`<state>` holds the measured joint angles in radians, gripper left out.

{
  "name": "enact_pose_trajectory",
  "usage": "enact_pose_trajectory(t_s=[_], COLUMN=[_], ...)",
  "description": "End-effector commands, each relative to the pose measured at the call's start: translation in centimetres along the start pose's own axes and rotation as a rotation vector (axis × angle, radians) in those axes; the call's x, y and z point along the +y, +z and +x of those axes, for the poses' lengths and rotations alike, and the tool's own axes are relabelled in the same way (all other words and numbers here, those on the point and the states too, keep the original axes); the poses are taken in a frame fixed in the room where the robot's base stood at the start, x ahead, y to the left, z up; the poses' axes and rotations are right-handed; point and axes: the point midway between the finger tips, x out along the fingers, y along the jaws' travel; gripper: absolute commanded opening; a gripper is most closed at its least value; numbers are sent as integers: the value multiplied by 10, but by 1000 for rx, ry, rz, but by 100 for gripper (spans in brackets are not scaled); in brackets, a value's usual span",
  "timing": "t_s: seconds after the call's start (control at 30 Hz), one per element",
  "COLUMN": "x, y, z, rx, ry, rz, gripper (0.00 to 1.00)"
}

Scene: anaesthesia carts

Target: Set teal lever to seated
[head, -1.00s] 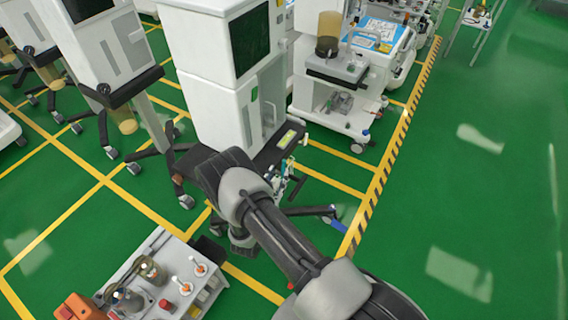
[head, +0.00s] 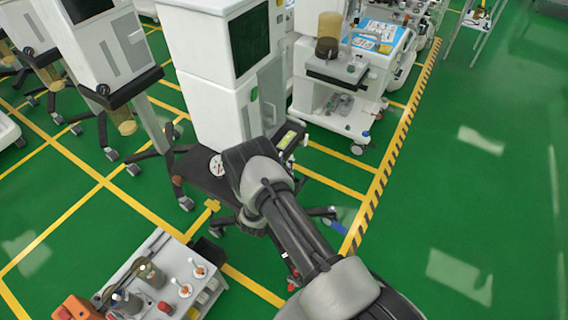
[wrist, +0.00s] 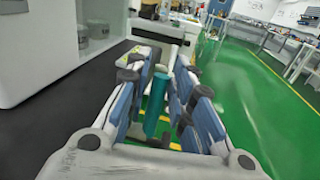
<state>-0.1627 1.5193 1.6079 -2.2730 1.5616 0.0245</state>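The teal lever (wrist: 155,104) shows in the wrist view as a teal cylinder between the two fingers of my gripper (wrist: 163,62). The fingers stand apart on either side of it, with a visible gap, so my gripper looks open around the lever. The lever's base and its mounting are hidden by the fingers and the gripper body. In the head view my own arm covers the gripper and the lever, at the front right of the white cart (head: 215,90).
The cart's dark shelf (wrist: 40,130) lies left of my gripper in the wrist view. A round white gauge (head: 217,165) shows beside my arm. Another white machine (head: 340,110) stands behind. Green floor (head: 470,200) is open to the right.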

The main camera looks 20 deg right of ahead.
Motion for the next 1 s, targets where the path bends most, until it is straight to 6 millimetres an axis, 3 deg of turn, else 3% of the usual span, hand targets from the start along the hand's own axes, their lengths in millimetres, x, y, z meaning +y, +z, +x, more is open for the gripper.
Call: enact_pose_trajectory(t_s=[0.27,1.0], x=[0,5], y=[0,0], z=[0,-4], rx=[0,27], ry=[0,1], rz=[0,5], gripper=[0,0])
